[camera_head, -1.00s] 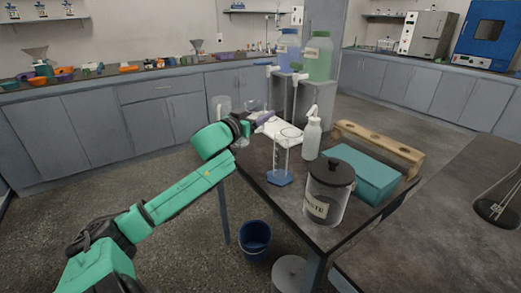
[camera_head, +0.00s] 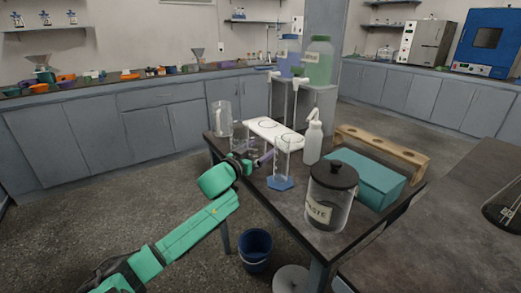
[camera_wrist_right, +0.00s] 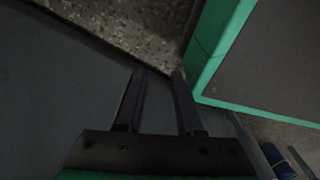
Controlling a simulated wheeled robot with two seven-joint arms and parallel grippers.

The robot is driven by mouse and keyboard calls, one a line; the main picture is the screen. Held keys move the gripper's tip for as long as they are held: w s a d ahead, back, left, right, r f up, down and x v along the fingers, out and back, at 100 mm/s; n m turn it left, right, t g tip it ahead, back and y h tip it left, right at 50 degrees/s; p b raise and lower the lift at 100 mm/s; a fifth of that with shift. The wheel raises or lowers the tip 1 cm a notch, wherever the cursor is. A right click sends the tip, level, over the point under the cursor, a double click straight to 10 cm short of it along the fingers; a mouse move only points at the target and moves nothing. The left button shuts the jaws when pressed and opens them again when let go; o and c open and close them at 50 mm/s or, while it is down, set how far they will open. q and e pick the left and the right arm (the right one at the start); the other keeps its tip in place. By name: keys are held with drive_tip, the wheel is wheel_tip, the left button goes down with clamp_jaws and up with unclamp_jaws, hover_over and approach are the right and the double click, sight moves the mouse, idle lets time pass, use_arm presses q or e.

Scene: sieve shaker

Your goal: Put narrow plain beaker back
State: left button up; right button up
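A clear narrow beaker (camera_head: 238,135) stands on the left part of the dark table, partly behind my left wrist. A wider clear vessel with a handle (camera_head: 221,117) stands farther back. My left gripper (camera_head: 266,157) points right, low over the table, between that narrow beaker and a clear cylinder with a blue foot (camera_head: 281,182). Its fingers show edge-on, so I cannot tell their gap or whether they touch anything. My right gripper (camera_wrist_right: 157,73) is open and empty in the right wrist view, its two dark fingers apart.
A white tray with ring marks (camera_head: 262,125) lies behind the cylinder. A white bottle (camera_head: 313,143), a lidded waste jar (camera_head: 320,213), a teal box (camera_head: 372,178) and a wooden rack (camera_head: 382,146) crowd the right side. A blue bucket (camera_head: 256,250) stands on the floor.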

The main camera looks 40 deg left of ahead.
use_arm(q)
drive_tip(key=shift+s, duration=0.15)
drive_tip(key=shift+s, duration=0.35)
drive_tip(key=s+d+p, duration=0.1)
drive_tip(key=s, duration=1)
drive_tip(key=shift+p, duration=0.4)
use_arm(e)
drive_tip(key=s, duration=0.2)
drive_tip(key=s+f, duration=0.1)
drive_tip(key=shift+s+d, duration=0.35)
drive_tip(key=shift+d, duration=0.05)
